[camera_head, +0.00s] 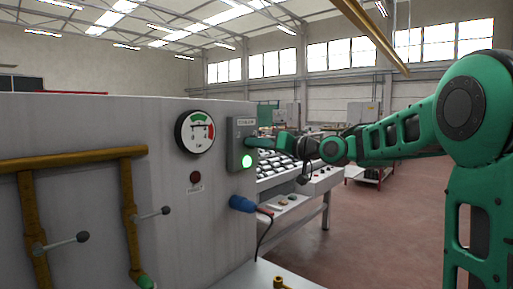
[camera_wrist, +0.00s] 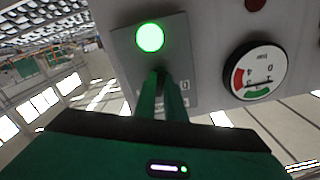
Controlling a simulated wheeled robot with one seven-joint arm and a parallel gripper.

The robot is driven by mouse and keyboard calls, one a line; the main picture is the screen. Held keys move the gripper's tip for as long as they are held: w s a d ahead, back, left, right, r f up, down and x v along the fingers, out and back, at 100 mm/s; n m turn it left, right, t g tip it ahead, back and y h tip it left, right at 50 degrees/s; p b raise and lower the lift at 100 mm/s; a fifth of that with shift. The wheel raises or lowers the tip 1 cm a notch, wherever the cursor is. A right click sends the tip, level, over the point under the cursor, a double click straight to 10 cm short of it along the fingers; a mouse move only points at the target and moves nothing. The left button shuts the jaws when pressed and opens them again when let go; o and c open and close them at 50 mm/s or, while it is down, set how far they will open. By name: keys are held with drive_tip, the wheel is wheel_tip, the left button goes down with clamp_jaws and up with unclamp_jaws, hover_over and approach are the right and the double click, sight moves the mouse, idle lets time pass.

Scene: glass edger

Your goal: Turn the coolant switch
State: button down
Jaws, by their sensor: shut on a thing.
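The coolant switch (camera_head: 236,135) is a grey box on the upright grey panel, with a label at its top and a lit green lamp (camera_head: 247,161) low on its face. In the wrist view the switch box (camera_wrist: 185,55) is upside down, its lamp (camera_wrist: 150,37) glowing green and its label partly covered by my fingers. My gripper (camera_head: 250,142) reaches in from the right at the box's front. In the wrist view my gripper's two green fingers (camera_wrist: 168,80) are close together, shut on the switch's knob. The knob is mostly hidden between the fingertips, so its angle cannot be told.
A pressure gauge (camera_head: 195,132) sits left of the switch, with a dark red lamp (camera_head: 195,177) below. A blue plug (camera_head: 241,203) with a cable juts out beneath. Yellow pipes (camera_head: 75,160) with lever valves run at left. Open floor (camera_head: 375,230) lies right.

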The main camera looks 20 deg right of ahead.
drive_tip(key=shift+w+d+r+m, duration=0.1)
drive_tip(key=shift+d+m, duration=0.05)
drive_tip(key=shift+m, duration=0.7)
drive_tip(key=shift+w+d+m, duration=0.1)
drive_tip(key=shift+d+m, duration=0.05)
drive_tip(key=shift+m, duration=1)
drive_tip(key=c, duration=1.8)
unclamp_jaws()
drive_tip(key=shift+c, duration=0.2)
drive_tip(key=shift+s, duration=0.1)
drive_tip(key=shift+a, duration=0.1)
drive_tip(key=v, duration=1)
drive_tip(key=shift+s+d, duration=0.25)
drive_tip(key=shift+d, duration=0.05)
